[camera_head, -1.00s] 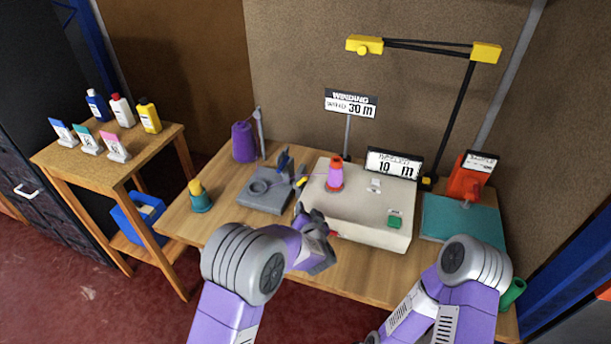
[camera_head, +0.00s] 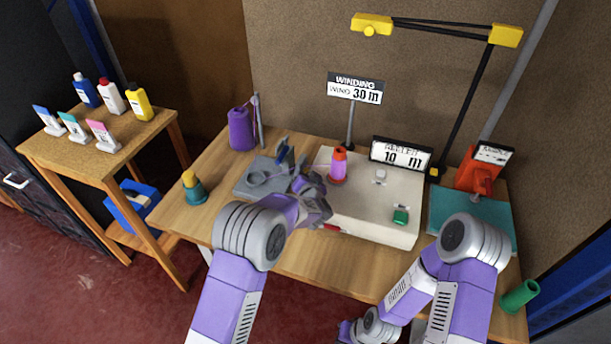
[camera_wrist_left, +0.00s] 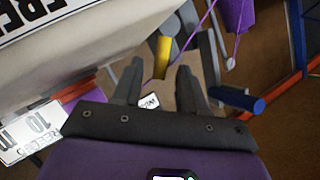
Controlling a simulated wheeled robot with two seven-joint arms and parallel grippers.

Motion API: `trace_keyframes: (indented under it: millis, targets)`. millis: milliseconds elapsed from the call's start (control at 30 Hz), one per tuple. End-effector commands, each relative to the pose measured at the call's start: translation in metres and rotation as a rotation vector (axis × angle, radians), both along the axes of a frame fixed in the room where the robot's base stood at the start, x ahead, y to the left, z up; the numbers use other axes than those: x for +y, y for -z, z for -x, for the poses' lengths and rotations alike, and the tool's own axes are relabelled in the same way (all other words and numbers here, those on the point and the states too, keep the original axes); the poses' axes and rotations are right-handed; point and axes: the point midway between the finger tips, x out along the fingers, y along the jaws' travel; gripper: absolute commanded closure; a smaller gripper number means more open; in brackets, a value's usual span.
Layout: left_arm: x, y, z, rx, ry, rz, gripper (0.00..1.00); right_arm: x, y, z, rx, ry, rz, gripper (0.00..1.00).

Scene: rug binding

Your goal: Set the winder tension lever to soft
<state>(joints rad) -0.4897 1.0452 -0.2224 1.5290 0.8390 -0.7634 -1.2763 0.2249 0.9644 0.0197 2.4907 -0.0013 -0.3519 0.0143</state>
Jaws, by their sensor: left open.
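The winder is a cream box (camera_head: 375,215) with a red-and-purple cone (camera_head: 339,166) on top. Beside its left end is a grey plate (camera_head: 250,185) with a ring and a blue-tipped arm (camera_head: 284,153). My left gripper (camera_head: 300,180) is over the gap between plate and box. In the left wrist view, a yellow-tipped lever (camera_wrist_left: 162,57) stands just beyond and between the open fingertips (camera_wrist_left: 160,75), with no clear contact. The blue tip (camera_wrist_left: 240,101) is right of the fingers. In the head view my gripper hides the yellow lever.
A teal cone with yellow top (camera_head: 193,188) and a purple spool (camera_head: 241,130) stand left on the table. A meter sign (camera_head: 401,154) and a winding sign (camera_head: 355,89) stand behind the box. A green tube (camera_head: 520,295) is at the right edge.

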Motion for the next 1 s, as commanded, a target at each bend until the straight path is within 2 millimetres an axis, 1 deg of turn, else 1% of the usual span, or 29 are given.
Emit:
trace_keyframes:
  millis: [300, 367, 500, 567, 600, 733, 833, 1000]
  targets:
    - [0.000, 0.000, -0.003, -0.001, 0.001, 0.000, 0.58, 0.000, 0.000, 0.000, 0.000, 0.000, 0.000, 1.00]
    - [0.000, 0.000, -0.002, -0.001, 0.001, 0.000, 0.67, 0.000, 0.000, 0.000, 0.000, 0.000, 0.000, 1.00]
    - [0.000, 0.000, -0.002, -0.001, 0.001, 0.000, 0.89, 0.000, 0.000, 0.000, 0.000, 0.000, 0.000, 1.00]
    - [0.000, 0.000, -0.002, -0.001, 0.001, 0.000, 0.98, 0.000, 0.000, 0.000, 0.000, 0.000, 0.000, 1.00]
    - [0.000, 0.000, -0.002, -0.001, 0.001, 0.000, 1.00, 0.000, 0.000, 0.000, 0.000, 0.000, 0.000, 1.00]
    - [0.001, 0.000, -0.002, 0.000, 0.000, 0.002, 1.00, 0.000, 0.000, 0.000, 0.000, 0.000, 0.000, 1.00]
    - [0.003, -0.003, -0.003, 0.013, 0.000, 0.037, 1.00, 0.000, -0.006, 0.000, 0.000, 0.000, 0.000, 1.00]
    - [0.014, -0.012, -0.006, 0.068, -0.002, 0.209, 1.00, 0.000, -0.025, 0.000, 0.000, 0.000, 0.000, 1.00]
